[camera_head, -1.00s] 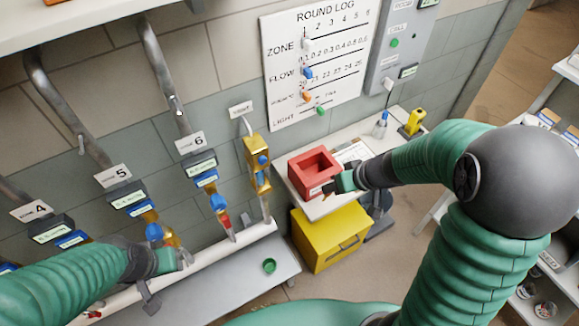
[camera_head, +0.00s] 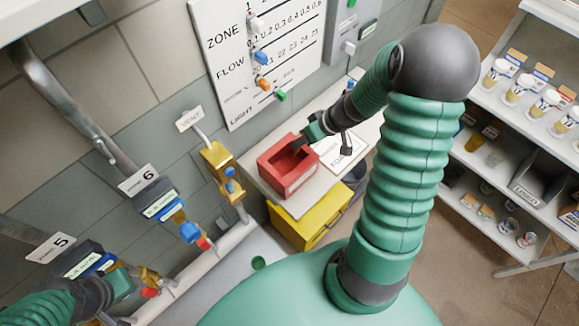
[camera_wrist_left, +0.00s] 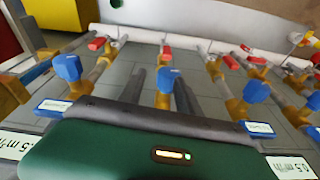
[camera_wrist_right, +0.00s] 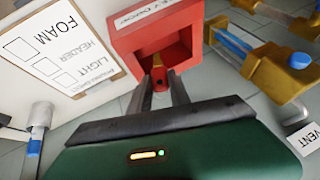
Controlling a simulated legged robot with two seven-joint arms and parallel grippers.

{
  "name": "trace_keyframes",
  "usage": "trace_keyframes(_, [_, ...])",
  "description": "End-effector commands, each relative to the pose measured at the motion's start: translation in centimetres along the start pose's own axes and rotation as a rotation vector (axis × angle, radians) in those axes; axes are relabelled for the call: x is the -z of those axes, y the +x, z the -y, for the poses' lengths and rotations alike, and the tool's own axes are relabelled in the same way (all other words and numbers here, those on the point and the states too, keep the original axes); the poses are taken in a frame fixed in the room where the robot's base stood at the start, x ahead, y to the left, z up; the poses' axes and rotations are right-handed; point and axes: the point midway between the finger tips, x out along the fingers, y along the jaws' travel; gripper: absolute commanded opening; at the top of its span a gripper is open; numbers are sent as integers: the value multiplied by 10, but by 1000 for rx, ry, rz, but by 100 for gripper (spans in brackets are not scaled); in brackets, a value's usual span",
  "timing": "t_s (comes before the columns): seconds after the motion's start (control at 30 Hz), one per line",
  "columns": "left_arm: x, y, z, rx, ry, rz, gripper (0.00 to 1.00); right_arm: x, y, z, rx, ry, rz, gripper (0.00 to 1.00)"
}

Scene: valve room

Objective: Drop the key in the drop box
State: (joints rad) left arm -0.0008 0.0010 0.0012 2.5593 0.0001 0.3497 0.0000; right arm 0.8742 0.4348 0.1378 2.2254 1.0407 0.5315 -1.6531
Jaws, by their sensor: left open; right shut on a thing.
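The red drop box (camera_head: 287,172) stands on the shelf in the head view, open at the top. It also shows in the right wrist view (camera_wrist_right: 126,38) with a partly readable label. My right gripper (camera_head: 300,143) is at the box's opening. In the right wrist view the gripper (camera_wrist_right: 164,88) is shut on the key (camera_wrist_right: 159,77), whose red head with a hole and a bit of brass show in front of the opening. How deep the key sits is unclear. My left gripper (camera_wrist_left: 160,85) is open among the pipes, with a blue valve handle (camera_wrist_left: 165,79) in view between its fingers.
A yellow bin (camera_head: 312,218) stands under the shelf. A printed sheet (camera_head: 340,150) lies beside the box, and a brass vent valve (camera_head: 222,165) is to its left. A rack of jars (camera_head: 530,110) stands at right.

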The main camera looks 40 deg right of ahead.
Motion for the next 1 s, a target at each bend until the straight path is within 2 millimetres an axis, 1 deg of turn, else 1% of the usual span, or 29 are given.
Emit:
trace_keyframes(0.17, [0, -1, 0, 0, -1, 0, 40, 0, -4, 11, -6, -7, -3, 0])
trace_keyframes(0.2, [0, -1, 1, 1, -2, 0, 40, 0, -4, 11, -7, -8, -3, 27])
trace_keyframes(0.37, [0, -1, 1, 1, -3, 0, 40, 1, -2, 6, -4, -4, -1, 48])
trace_keyframes(0.6, [0, -1, 1, 1, -2, 0, 40, 0, -1, -4, 4, 1, -1, 49])
trace_keyframes(0.67, [0, -1, 0, 0, -2, 0, 40, 0, -2, -4, 3, 1, -1, 49])
trace_keyframes(0.73, [0, -2, 0, 0, -1, 0, 40, 1, -7, -1, 0, -2, -3, 49])
trace_keyframes(0.77, [0, -2, 0, 0, -1, 0, 40, 1, -11, 0, -2, -3, -4, 49])
trace_keyframes(0.87, [0, -3, 0, 0, -1, 0, 40, 2, -31, 4, -7, -6, -5, 49])
trace_keyframes(0.97, [1, -4, 0, 0, -1, 0, 40, 3, -59, 9, -12, -9, -5, 49])
trace_keyframes(1.0, [1, -4, 0, 0, -2, 0, 40, 4, -71, 10, -14, -10, -5, 49])
